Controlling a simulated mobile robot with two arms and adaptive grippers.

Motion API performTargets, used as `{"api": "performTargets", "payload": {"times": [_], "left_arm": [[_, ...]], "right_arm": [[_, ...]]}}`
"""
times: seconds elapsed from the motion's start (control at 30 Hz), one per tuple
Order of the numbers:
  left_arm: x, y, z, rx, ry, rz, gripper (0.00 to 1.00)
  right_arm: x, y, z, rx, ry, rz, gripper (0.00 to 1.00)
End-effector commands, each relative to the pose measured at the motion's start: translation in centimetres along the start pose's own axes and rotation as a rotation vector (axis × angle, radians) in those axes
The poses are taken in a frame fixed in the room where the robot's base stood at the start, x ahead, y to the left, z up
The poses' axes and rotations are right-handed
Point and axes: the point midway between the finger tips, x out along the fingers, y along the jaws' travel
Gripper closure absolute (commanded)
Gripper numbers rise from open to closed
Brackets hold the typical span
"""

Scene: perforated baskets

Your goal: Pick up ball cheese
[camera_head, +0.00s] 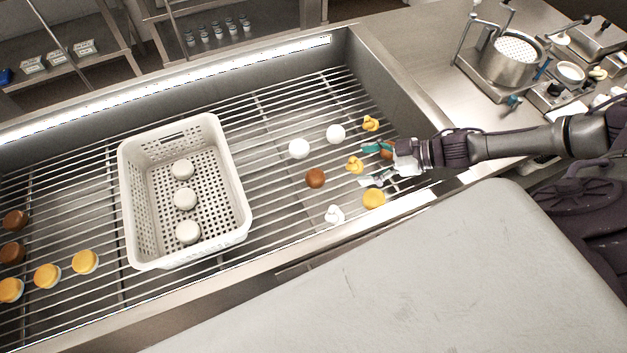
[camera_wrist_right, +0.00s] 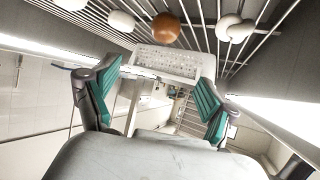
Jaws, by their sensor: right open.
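Several cheeses lie on the metal rack, and I cannot tell which one counts as the ball cheese. Two smooth white balls (camera_head: 299,148) (camera_head: 335,133) and a brown ball (camera_head: 315,178) are left of my right gripper (camera_head: 372,165). Knotted yellow cheeses (camera_head: 370,123) (camera_head: 355,165) and a flat yellow cheese (camera_head: 374,198) are close around it. A second brown cheese is partly hidden behind its fingers. A knotted white cheese (camera_head: 334,215) is nearer the front edge. My right gripper is open and empty; its teal fingers also show in the right wrist view (camera_wrist_right: 157,88), with the brown ball (camera_wrist_right: 166,28) beyond.
A white perforated basket (camera_head: 240,190) holds three white round cheeses in a row. Brown and orange round cheeses (camera_head: 47,276) lie left of it. The sink's raised metal rim (camera_head: 300,257) borders the rack. A pot (camera_head: 508,68) stands on the right counter.

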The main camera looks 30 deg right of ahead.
Motion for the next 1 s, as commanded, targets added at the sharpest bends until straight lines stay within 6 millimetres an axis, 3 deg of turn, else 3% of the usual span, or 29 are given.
{"api": "performTargets", "payload": {"times": [0.03,0.23,0.37,0.7,1.0], "left_arm": [[1.4,0.1,0.4,0.0,-0.005,0.001,0.22],[2.9,0.1,0.4,0.0,-0.004,0.0,0.22],[2.8,0.0,-0.2,0.0,0.005,-0.001,0.22],[2.2,-0.1,-0.8,0.0,0.015,-0.001,0.22],[1.8,-0.1,-0.7,0.0,0.012,-0.001,0.22]], "right_arm": [[0.7,0.0,1.2,0.0,0.0,0.0,0.15],[1.4,0.0,2.5,0.0,0.001,0.0,0.15],[2.5,0.0,2.4,0.0,0.003,-0.001,0.15],[8.7,-0.1,2.3,0.0,0.002,-0.001,0.15],[11.2,-0.3,2.2,0.0,0.002,-0.002,0.15]]}}
